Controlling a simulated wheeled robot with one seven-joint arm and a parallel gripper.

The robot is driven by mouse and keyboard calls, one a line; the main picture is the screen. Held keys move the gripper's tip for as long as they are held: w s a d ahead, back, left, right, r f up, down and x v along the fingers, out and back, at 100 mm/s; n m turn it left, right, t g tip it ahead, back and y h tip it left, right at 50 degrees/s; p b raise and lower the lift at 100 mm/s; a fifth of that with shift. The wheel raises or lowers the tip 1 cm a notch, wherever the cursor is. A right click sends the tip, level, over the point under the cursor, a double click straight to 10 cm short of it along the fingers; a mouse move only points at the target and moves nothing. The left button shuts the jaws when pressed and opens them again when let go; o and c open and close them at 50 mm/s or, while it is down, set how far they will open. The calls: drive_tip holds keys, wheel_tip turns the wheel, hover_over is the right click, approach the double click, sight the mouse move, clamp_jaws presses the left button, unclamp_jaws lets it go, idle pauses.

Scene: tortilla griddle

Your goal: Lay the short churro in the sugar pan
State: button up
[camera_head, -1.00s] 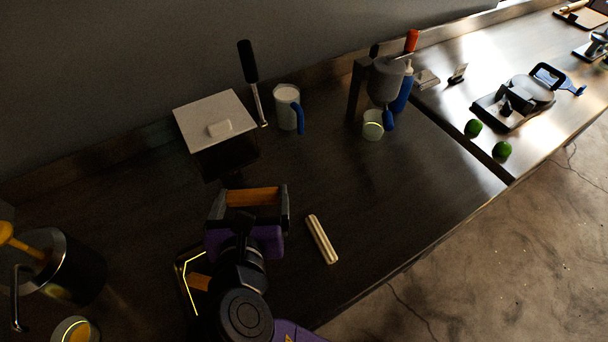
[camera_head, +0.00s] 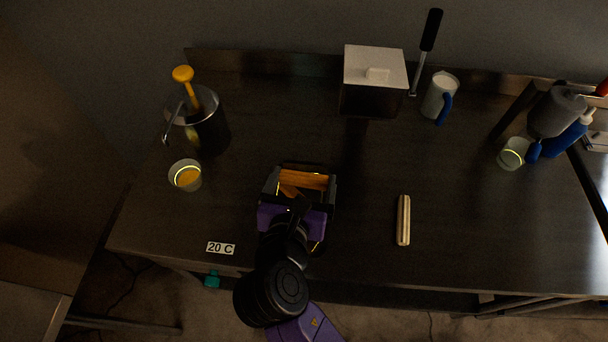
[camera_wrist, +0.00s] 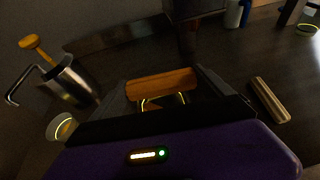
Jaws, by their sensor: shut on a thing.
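My gripper (camera_head: 300,190) is shut on an orange-brown churro (camera_head: 308,180), held crosswise between the fingers; it also shows in the wrist view (camera_wrist: 160,85). Just below it, a yellow-lit rim (camera_wrist: 150,104) shows between the fingers, apparently the sugar pan's edge. A second brown piece (camera_wrist: 174,101) lies within that rim. My gripper and arm hide most of the pan, and I cannot tell whether the held churro touches anything. A pale ridged bar (camera_head: 403,220) lies on the bench to the right of my gripper.
A steel pot (camera_head: 205,125) with a yellow-handled tool and a small cup (camera_head: 185,175) stand left. A white-topped box (camera_head: 375,65), a mug (camera_head: 438,97) and a dispenser (camera_head: 555,112) stand at the back and right. The bench (camera_head: 460,180) is clear around the pale bar.

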drive_tip(key=shift+f+b, duration=1.3)
drive_tip(key=shift+f, duration=0.15)
drive_tip(key=shift+r, duration=0.1)
drive_tip(key=o, duration=1.1)
drive_tip(key=v, duration=0.7)
drive_tip(key=shift+s+r+b, duration=0.15)
drive_tip(key=shift+s+b, duration=0.15)
drive_tip(key=shift+s, duration=0.05)
